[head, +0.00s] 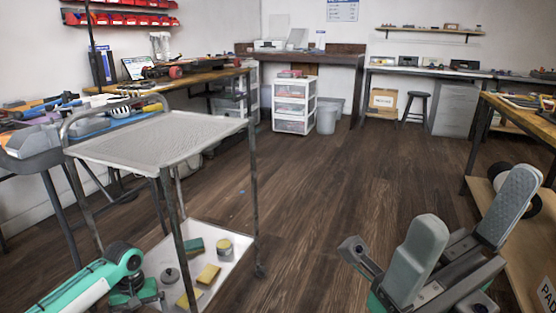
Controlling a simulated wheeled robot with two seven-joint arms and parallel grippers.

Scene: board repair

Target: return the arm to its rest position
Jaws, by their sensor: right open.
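My right gripper (472,222) is at the lower right, close to the camera. Its two thick grey fingers point up and stand wide apart, with nothing between them. It is in the air over the wooden floor, left of the right-hand workbench. Part of my left arm (98,278), green and white, shows at the lower left, in front of the cart. I cannot make out a left gripper there.
A metal cart (165,140) with a bare top stands at the left; its lower shelf (228,270) holds sponges and tins. A cluttered workbench (480,140) is at the right. White drawers (293,105) and a bin (326,120) stand behind. The middle floor is clear.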

